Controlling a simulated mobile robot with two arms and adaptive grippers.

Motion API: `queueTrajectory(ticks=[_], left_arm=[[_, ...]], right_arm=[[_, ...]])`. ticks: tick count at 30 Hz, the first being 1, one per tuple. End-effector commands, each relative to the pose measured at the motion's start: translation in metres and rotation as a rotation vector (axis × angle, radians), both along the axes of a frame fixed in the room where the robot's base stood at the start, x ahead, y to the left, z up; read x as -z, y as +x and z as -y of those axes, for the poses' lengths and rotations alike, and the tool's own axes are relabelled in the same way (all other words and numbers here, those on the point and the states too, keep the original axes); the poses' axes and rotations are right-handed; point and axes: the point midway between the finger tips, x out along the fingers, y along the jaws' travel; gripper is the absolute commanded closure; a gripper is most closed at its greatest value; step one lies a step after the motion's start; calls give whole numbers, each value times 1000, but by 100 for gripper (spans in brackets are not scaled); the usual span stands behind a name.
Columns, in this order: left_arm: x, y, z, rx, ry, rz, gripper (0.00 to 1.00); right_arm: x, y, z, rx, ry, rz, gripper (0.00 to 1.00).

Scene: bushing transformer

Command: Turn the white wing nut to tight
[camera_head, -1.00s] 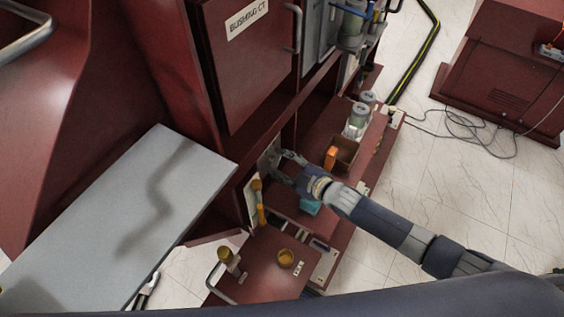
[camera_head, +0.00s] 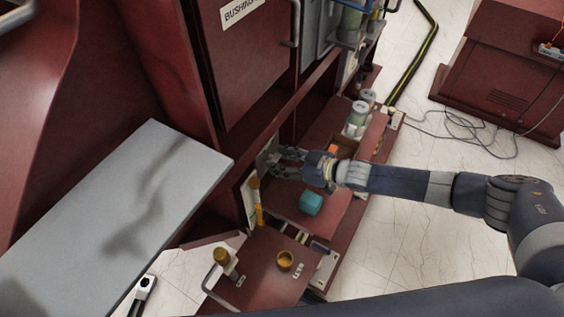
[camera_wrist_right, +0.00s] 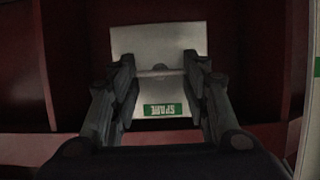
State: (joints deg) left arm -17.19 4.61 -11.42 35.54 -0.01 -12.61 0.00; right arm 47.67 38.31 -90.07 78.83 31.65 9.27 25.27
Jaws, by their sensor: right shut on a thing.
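In the wrist view, a pale metal plate (camera_wrist_right: 158,42) with a green SPARE label (camera_wrist_right: 163,110), upside down in the picture, stands straight ahead. The small whitish wing nut (camera_wrist_right: 160,71) sits at the plate's middle, between my fingertips. My right gripper (camera_wrist_right: 160,75) is shut on it, one finger on each side; the picture is dim and the nut's exact angle is hard to tell. In the head view the right gripper (camera_head: 277,163) is at the plate (camera_head: 267,152) in the red cabinet's lower opening, and its fingers hide the nut. My left gripper is not in view.
A teal block (camera_head: 311,203) lies on the red shelf below my right wrist. An orange-handled tool (camera_head: 258,203) stands left of the gripper. A gold ring (camera_head: 285,261) sits nearer me. A grey panel (camera_head: 115,220) is at left; open floor lies right.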

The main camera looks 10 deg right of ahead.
Motion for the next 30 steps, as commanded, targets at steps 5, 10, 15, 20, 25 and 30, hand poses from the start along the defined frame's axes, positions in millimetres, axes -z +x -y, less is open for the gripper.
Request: queueTrajectory(ticks=[5,10,15,20,25,30], left_arm=[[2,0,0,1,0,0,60],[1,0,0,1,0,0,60],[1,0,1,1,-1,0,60],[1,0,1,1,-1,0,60],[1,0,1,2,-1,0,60],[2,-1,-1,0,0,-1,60]], right_arm=[[0,1,0,0,12,-15,81],[-1,1,0,1,15,-18,81],[-1,1,0,1,15,-18,81],[-1,1,0,1,15,-17,37],[-1,0,0,0,14,-16,37],[-1,-1,1,0,13,-17,37]])
